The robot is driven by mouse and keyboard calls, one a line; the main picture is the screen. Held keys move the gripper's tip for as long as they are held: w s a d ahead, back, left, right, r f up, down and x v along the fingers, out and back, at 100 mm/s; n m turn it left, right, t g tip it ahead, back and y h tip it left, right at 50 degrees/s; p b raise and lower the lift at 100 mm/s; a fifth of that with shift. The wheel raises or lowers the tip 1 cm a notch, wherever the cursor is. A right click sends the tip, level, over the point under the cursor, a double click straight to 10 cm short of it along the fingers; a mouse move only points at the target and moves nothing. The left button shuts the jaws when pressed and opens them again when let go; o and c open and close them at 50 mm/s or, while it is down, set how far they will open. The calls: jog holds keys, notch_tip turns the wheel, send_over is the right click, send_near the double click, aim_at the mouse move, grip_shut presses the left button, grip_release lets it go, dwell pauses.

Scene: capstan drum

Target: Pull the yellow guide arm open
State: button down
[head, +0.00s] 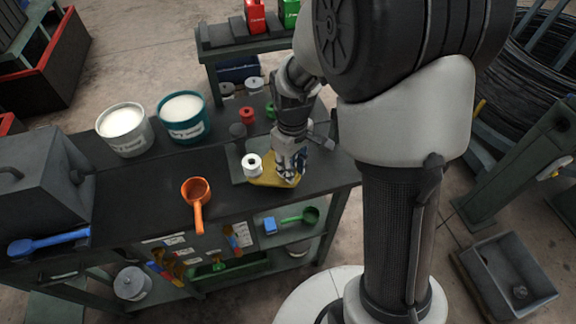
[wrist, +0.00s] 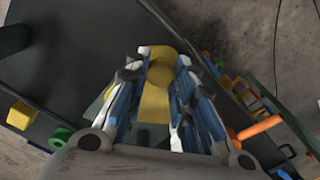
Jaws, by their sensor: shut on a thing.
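The yellow guide arm (head: 267,181) lies low on the dark workbench beside a white spool-like roller (head: 252,165). In the wrist view the yellow guide arm (wrist: 155,103) runs between my fingers. My gripper (head: 289,177) points down at the bench and is shut on the yellow guide arm; in the wrist view my gripper (wrist: 158,80) has its blue and silver fingers on either side of it. My fingers hide part of the guide arm in the head view. The capstan drum cannot be made out clearly.
An orange ladle (head: 197,195) lies left of the guide arm. A white bucket (head: 125,130) and a teal bucket (head: 184,117) stand at the back left. A red spool (head: 248,116) stands behind my gripper. The bench front between ladle and guide arm is clear.

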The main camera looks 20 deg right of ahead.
jog(key=shift+w+d+n, duration=0.1)
jog(key=shift+d+n, duration=0.1)
jog(key=shift+n, duration=0.1)
dwell(0.4)
jog(key=c, duration=1.3)
grip_release()
jog(key=shift+c, duration=0.2)
notch_tip(320, 180, up, 12)
